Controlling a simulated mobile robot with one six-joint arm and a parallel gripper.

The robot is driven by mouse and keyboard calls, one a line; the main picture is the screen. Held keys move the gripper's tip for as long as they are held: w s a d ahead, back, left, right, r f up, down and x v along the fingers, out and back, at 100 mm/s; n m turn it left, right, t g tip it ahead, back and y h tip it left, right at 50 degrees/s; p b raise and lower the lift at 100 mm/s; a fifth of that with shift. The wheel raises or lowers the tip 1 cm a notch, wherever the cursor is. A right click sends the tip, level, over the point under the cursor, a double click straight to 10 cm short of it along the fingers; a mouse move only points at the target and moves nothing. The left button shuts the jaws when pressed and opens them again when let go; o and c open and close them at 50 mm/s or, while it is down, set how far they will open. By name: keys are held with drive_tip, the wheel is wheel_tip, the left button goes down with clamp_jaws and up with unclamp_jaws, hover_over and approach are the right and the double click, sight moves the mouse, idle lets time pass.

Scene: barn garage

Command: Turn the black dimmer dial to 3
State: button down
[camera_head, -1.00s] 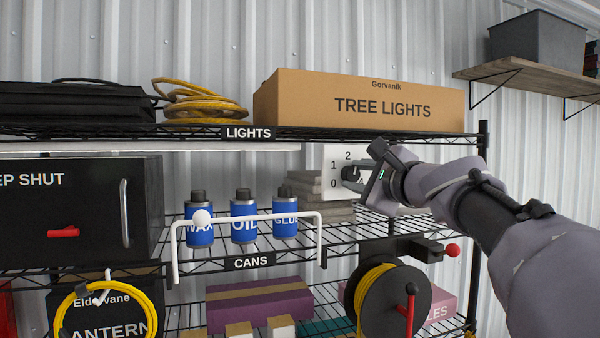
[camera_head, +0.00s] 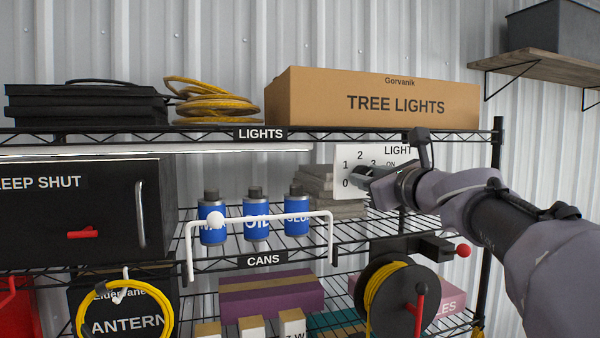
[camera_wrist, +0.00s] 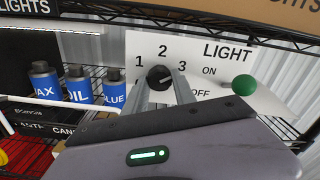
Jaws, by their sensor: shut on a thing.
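The black dimmer dial (camera_wrist: 160,77) sits on a white panel (camera_wrist: 145,43) marked 1, 2, 3, LIGHT, ON and OFF in the wrist view. A pale pointer line on the dial points right, roughly toward the 3. My gripper (camera_wrist: 163,92) is shut on the dial, with a finger on each side of its lower part. In the head view, the panel (camera_head: 345,152) also shows a 0 at lower left. There my gripper (camera_head: 364,177) reaches it from the right and hides most of the dial.
A green knob (camera_wrist: 244,85) stands between ON and OFF, right of the dial. Blue cans (camera_head: 256,219) stand left of the panel behind a white bar handle (camera_head: 270,217). A wire shelf carries the TREE LIGHTS box (camera_head: 380,98) above. A cable reel (camera_head: 390,300) is below.

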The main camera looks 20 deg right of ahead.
drive_tip(key=shift+r+m, duration=0.2)
drive_tip(key=shift+m, duration=0.1)
drive_tip(key=c, duration=1.4)
unclamp_jaws()
drive_tip(key=o, duration=0.4)
drive_tip(key=shift+w+f, duration=0.1)
drive_tip(key=shift+f, duration=0.05)
drive_tip(key=shift+f, duration=0.1)
